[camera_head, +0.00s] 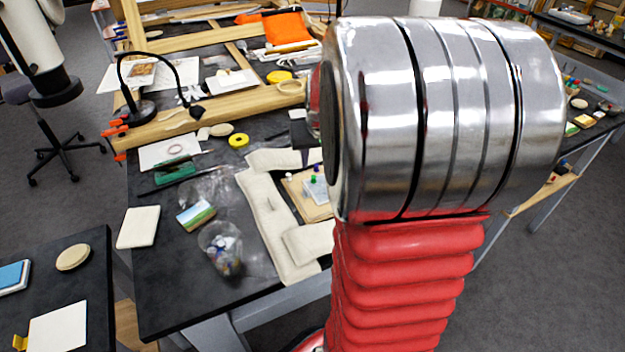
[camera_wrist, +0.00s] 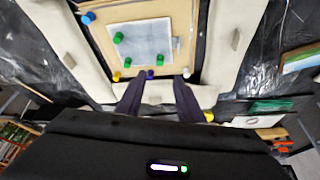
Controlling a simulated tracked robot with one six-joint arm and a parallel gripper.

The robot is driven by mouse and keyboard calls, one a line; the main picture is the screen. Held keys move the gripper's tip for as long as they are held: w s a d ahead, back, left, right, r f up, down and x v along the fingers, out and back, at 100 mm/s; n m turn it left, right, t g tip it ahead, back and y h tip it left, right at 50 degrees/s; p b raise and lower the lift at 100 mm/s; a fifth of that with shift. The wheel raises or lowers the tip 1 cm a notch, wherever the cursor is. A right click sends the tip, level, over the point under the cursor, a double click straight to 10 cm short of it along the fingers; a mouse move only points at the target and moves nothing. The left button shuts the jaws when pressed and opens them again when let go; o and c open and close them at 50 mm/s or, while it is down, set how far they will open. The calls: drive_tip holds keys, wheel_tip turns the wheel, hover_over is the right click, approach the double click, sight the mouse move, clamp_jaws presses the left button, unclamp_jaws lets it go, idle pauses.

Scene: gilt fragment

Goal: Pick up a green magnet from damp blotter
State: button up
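In the wrist view a pale grey-blue sheet, seemingly the damp blotter (camera_wrist: 148,50), lies on a wooden board (camera_wrist: 190,14). My gripper (camera_wrist: 159,80) shows two dark fingers spread apart, open and empty, at the near edge of the board. In the head view my arm hides the gripper and part of the board (camera_head: 297,191); the blotter (camera_head: 318,190) is partly visible.
Blue, yellow and white magnets dot the board's edges. Cream padded cushions (camera_head: 262,215) surround the board. A clear bag of small items (camera_head: 221,250), a landscape picture (camera_head: 196,214) and a green tool (camera_head: 175,169) lie left on the dark table. Frames crowd the back.

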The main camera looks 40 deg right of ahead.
sight(313, 176)
drive_tip(key=shift+x, duration=1.7)
drive_tip(key=shift+x, duration=2.6)
drive_tip(key=shift+s, duration=0.2)
drive_tip(key=shift+c, duration=0.4)
clamp_jaws()
